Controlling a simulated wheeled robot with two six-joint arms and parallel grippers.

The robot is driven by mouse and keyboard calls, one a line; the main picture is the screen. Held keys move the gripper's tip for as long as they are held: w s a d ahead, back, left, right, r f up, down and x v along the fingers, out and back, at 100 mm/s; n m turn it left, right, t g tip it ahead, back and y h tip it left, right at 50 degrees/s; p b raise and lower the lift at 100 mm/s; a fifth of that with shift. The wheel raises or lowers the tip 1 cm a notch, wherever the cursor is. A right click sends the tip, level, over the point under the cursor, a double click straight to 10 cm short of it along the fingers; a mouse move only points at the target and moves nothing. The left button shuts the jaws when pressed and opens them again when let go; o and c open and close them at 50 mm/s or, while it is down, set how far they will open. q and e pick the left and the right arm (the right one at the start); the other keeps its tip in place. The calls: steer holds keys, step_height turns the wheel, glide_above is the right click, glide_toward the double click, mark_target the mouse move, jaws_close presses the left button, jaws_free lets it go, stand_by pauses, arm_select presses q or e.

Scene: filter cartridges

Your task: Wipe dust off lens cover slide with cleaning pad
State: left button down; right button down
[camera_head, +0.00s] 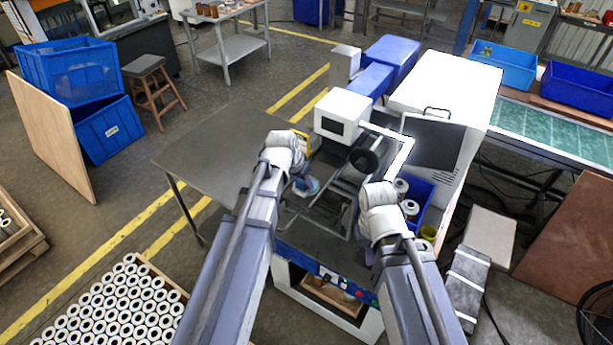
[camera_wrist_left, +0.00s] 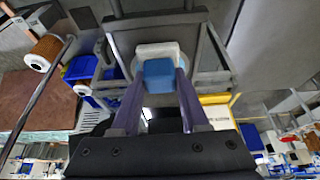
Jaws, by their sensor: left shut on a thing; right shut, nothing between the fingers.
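My left gripper (camera_head: 303,182) is over the machine's open bay, left of its middle. In the left wrist view its two purple fingers (camera_wrist_left: 160,95) are shut on a blue block (camera_wrist_left: 159,72). A white rounded piece (camera_wrist_left: 160,49) is against the block's far side; together they look like the cleaning pad. The pad also shows as a small blue and white shape (camera_head: 307,187) in the head view. Whether it touches a surface is not clear. I cannot make out the lens cover slide or dust on it. My right gripper (camera_head: 368,255) is shut and empty at the bay's front right, mostly hidden by its wrist.
Metal bars and a dark round part (camera_head: 363,160) stand in the bay. A blue bin (camera_head: 424,204) with white cartridges and a yellow cup (camera_head: 428,232) are close to my right wrist. A bare grey table (camera_head: 205,148) lies left. The machine's white cabinet (camera_head: 455,85) rises behind right.

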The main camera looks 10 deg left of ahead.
arm_select(q)
steer(key=shift+s+a, duration=0.1)
steer(key=shift+s, duration=0.25)
steer(key=shift+w, duration=0.1)
steer(key=shift+r+p, duration=0.6)
steer(key=shift+p, duration=0.05)
step_height(320, 180, up, 5)
steer(key=p, duration=0.4)
steer(key=shift+p, duration=0.4)
step_height(320, 180, up, 3)
steer(key=p, duration=0.3)
steer(key=shift+f, duration=0.1)
